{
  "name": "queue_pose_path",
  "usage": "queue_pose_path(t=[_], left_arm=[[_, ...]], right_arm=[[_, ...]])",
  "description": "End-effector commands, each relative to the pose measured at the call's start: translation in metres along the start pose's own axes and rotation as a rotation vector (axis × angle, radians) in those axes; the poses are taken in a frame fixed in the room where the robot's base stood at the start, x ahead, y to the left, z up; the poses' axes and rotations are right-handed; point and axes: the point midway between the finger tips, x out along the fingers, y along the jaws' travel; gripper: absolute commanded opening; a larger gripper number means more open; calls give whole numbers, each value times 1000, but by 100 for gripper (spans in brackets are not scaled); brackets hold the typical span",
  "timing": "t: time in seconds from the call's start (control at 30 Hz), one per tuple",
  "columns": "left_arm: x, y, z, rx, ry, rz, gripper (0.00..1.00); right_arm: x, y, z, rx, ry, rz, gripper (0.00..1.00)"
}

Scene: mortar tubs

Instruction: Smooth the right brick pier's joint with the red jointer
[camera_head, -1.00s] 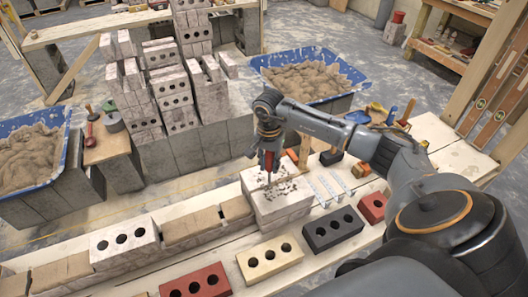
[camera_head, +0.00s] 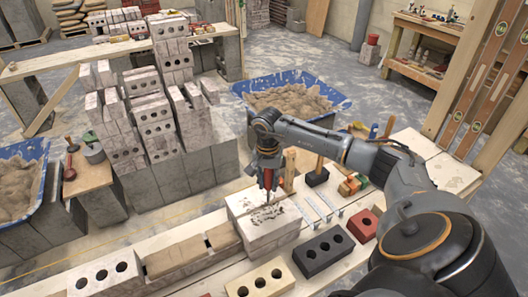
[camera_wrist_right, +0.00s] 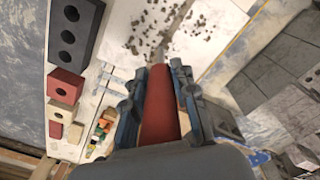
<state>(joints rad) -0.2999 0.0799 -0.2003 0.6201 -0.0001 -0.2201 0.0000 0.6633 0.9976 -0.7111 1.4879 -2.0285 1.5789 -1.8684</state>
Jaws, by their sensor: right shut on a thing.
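My right gripper (camera_head: 268,165) is shut on the red jointer (camera_head: 267,181), with the tool pointing down over the right brick pier (camera_head: 262,228). In the right wrist view the gripper (camera_wrist_right: 158,75) has the red handle (camera_wrist_right: 158,105) between its fingers, and the thin metal end reaches toward the pier's pale top (camera_wrist_right: 195,30). Dark crumbs of mortar lie scattered on that top. I cannot tell whether the tip touches it. The pier's joint is not clear to see. My left gripper is not in view.
A black brick (camera_head: 323,250), a yellow brick (camera_head: 260,280) and a red brick (camera_head: 363,226) lie on the planks beside the pier. A wooden-handled brush (camera_head: 317,172) stands behind it. Blue mortar tubs (camera_head: 335,97) and stacked grey bricks (camera_head: 160,130) are farther back.

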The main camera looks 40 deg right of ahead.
Motion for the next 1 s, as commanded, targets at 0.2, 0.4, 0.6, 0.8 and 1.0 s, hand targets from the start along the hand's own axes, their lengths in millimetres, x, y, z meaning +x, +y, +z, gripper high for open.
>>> queue_pose_path(t=[0.2,0.4,0.6,0.8,1.0], left_arm=[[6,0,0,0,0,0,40],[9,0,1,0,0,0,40],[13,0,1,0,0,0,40],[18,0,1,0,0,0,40],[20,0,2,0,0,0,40]], right_arm=[[3,10,-8,2,0,6,0],[2,17,-15,1,-1,4,0],[3,24,-21,2,1,6,0],[3,32,-29,2,-1,5,0],[3,38,-34,2,0,7,0]])
